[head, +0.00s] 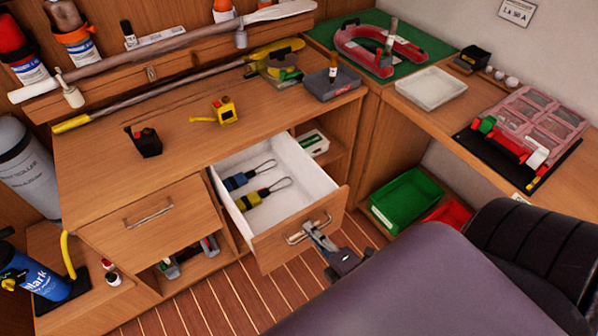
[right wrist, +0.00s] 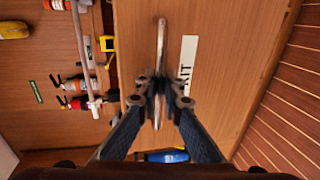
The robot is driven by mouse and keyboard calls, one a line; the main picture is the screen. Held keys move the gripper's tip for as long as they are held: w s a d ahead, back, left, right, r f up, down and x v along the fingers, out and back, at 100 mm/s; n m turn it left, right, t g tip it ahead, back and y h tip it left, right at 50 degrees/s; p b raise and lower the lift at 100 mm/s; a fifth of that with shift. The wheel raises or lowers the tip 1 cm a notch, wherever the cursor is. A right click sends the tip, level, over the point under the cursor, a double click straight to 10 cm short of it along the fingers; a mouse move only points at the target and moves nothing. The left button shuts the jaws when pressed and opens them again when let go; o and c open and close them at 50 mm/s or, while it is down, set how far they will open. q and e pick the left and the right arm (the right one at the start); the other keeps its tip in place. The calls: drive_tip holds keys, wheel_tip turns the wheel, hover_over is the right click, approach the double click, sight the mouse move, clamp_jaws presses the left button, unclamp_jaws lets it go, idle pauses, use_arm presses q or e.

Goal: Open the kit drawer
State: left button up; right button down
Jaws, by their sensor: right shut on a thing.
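The kit drawer (head: 295,151) is pulled well out of the wooden bench in the head view. Its white inside holds a blue and a yellow tool, each with a wire loop. A metal bar handle (head: 294,239) is on its wooden front. My right gripper (head: 312,231) is shut on this handle. My left gripper is not in view.
A shut drawer front (head: 150,232) is left of the open drawer. A green bin (head: 404,198) and a red bin (head: 448,214) stand low at the right. A yellow tape measure (head: 226,110) and a black item (head: 146,141) are on the bench top.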

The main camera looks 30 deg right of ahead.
drive_tip(key=f+v, duration=0.1)
drive_tip(key=v, duration=0.5)
drive_tip(key=shift+s+f, duration=0.15)
drive_tip(key=shift+s, duration=0.3)
drive_tip(key=c, duration=2.3)
unclamp_jaws()
drive_tip(key=shift+c, duration=0.2)
drive_tip(key=shift+s, duration=0.1)
drive_tip(key=v, duration=1.2)
drive_tip(key=shift+f, duration=0.1)
